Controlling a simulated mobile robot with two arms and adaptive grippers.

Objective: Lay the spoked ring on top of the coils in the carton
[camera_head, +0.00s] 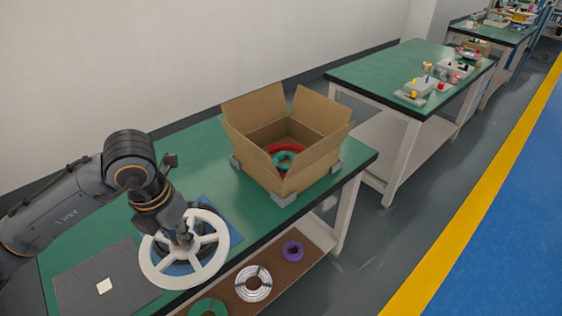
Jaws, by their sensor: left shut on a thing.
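The spoked ring (151,268) is white, with a broad rim and several spokes, and shows at the front left of the green table. My left gripper (184,241) is shut on it near its hub, with the arm coming in from the left. A dark round thing shows through the ring's gaps; I cannot tell how far the ring is above it. The open carton (310,163) stands on the table to the right, flaps spread. Inside it, a red coil (290,148) and a green coil (283,162) show; the carton walls hide part of them. My right gripper is not in view.
Grey blocks (284,199) stand at the carton's corners. A blue mat (222,217) and a grey mat (75,284) lie on the table (262,219). A lower shelf holds silver (253,284), purple (293,251) and green (208,307) coils. Table space between ring and carton is clear.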

